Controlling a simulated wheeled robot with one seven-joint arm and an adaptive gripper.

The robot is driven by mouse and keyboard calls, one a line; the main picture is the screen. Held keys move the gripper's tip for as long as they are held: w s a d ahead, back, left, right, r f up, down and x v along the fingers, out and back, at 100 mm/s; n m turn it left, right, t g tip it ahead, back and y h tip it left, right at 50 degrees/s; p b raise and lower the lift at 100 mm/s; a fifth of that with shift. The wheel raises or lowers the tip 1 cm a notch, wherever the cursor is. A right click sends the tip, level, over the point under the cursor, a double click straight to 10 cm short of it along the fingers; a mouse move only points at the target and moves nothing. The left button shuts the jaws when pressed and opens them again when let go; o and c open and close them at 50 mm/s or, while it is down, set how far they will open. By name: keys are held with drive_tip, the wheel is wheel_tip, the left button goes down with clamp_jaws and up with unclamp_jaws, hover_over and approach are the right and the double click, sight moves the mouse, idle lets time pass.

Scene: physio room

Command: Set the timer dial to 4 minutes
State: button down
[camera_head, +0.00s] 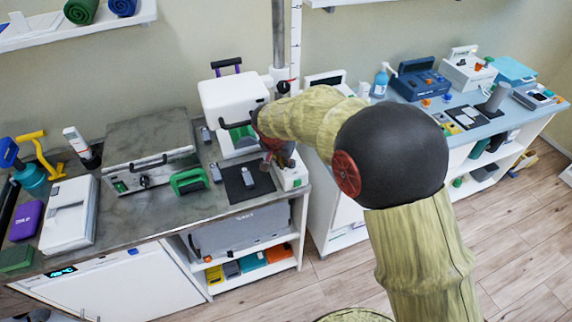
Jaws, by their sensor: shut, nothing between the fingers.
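My arm reaches from the lower right to the counter, and my gripper (275,160) is at its far end, small and partly hidden by the arm. It points down, shut and empty, close above a small white box (292,177) at the counter's right end. I cannot tell whether it touches the box. A timer dial cannot be clearly made out. A grey metal unit (150,150) on the counter has a dark front knob (144,181), but its markings are too small to read. A small green mark shows on the white box's front.
The grey counter (130,218) also holds a green-handled item (189,181), a black mat (240,183) and a white machine (228,99) behind my gripper. A white flat device (69,214) lies at left. A second bench (450,98) stands right; wooden floor (500,240) is open.

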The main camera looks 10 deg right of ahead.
drive_tip(key=shift+w+a+r, duration=0.2)
drive_tip(key=shift+w+r, duration=0.2)
drive_tip(key=shift+w, duration=0.05)
idle(0.5)
drive_tip(key=shift+s+d+f+b, duration=0.15)
drive_tip(key=shift+d+f+b, duration=0.1)
drive_tip(key=shift+d+b, duration=0.15)
